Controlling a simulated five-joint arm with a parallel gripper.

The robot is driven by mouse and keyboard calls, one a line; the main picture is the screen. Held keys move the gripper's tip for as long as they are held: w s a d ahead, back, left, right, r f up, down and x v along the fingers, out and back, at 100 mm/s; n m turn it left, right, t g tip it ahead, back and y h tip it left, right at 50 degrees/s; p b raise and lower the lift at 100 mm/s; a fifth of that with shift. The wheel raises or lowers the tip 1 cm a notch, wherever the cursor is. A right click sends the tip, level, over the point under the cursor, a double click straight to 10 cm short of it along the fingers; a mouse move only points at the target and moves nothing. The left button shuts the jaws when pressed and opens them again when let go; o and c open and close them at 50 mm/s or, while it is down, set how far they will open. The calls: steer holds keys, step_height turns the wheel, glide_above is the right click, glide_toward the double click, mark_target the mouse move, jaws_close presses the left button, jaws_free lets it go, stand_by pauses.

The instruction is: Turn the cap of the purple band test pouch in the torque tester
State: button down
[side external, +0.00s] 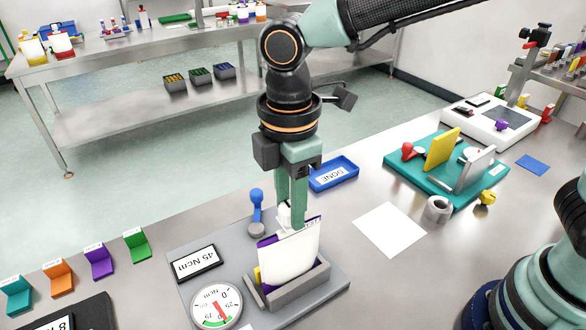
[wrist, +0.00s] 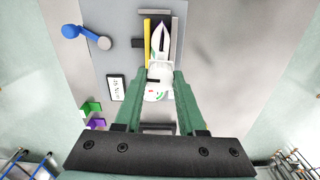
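The white pouch (side external: 292,252) stands upright in the grey holder (side external: 318,284) of the torque tester (side external: 190,285), with purple showing at its upper left edge. In the wrist view the pouch (wrist: 161,40) shows from above. Its white cap (side external: 284,216) is at the top, partly hidden by my fingers. My gripper (side external: 291,215) points down over the cap, with a finger on either side. In the wrist view the cap (wrist: 160,72) lies between the fingertips (wrist: 164,74). I cannot tell whether they press on it. The tester's dial (side external: 216,306) has a red needle.
A blue-knobbed lever (side external: 256,205) and a "45 Ncm" sign (side external: 196,264) are on the tester. A blue DONE tray (side external: 333,175) lies behind. Coloured stands (side external: 98,262) line the left.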

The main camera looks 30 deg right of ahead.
steer(key=shift+m, duration=0.7)
steer(key=shift+c, duration=2.4)
jaws_free()
steer(key=shift+r, duration=0.1)
step_height(320, 180, up, 12)
